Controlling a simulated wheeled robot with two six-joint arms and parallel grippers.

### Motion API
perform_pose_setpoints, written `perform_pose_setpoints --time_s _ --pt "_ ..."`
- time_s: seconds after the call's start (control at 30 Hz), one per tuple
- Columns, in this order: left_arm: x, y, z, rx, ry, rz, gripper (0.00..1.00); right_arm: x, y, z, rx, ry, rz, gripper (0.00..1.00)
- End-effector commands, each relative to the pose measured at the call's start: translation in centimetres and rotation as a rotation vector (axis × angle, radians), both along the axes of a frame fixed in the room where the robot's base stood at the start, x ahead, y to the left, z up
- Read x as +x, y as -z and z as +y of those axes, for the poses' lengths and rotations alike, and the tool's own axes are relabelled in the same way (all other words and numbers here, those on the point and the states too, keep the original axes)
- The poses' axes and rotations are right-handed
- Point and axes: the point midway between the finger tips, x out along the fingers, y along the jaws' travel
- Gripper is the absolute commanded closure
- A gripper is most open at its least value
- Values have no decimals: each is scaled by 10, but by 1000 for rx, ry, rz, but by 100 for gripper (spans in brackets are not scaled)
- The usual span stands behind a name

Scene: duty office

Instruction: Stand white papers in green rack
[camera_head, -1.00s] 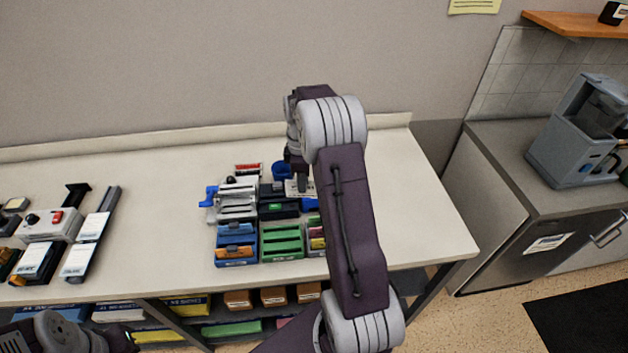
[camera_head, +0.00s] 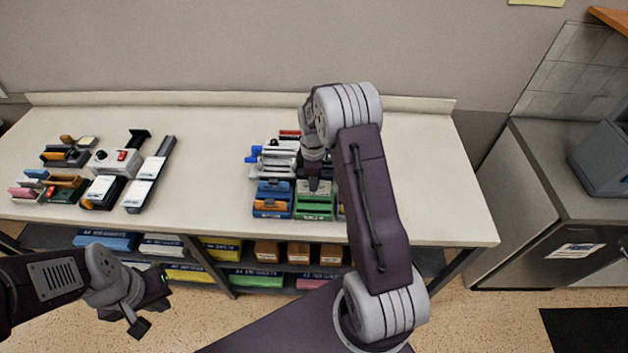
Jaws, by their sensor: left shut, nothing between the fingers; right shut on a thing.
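The green rack (camera_head: 314,214) stands near the front of the table, right of a blue rack (camera_head: 271,212). My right gripper (camera_head: 314,184) points down just over the green rack's rear part. It is shut on a pale sheet, which I take to be the white papers (camera_head: 303,187); the fingers partly hide it. I cannot tell whether the papers touch the rack floor. My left gripper (camera_head: 139,325) is shut and empty, low in front of the table, away from the racks.
Grey and white trays (camera_head: 280,157) stand behind the racks. Staplers and a white device with a red button (camera_head: 117,160) fill the table's left part. The tabletop (camera_head: 205,170) between them is clear. A shelf below holds boxes (camera_head: 266,252).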

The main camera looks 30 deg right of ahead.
Motion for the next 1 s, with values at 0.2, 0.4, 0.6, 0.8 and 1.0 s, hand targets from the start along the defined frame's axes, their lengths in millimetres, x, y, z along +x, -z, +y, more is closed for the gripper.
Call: perform_pose_setpoints --time_s 0.2,0.4,0.6,0.8,1.0 --pt "0 23 0 0 0 0 100 0 27 0 1 0 1 100" --pt "0 40 0 0 0 0 100 0 47 0 1 0 1 100" --pt "0 49 0 0 0 0 100 0 61 0 0 0 2 100" --pt "0 50 0 0 0 0 100 0 63 0 0 0 0 100" --pt "0 49 0 0 0 0 100 0 63 0 0 0 0 100"
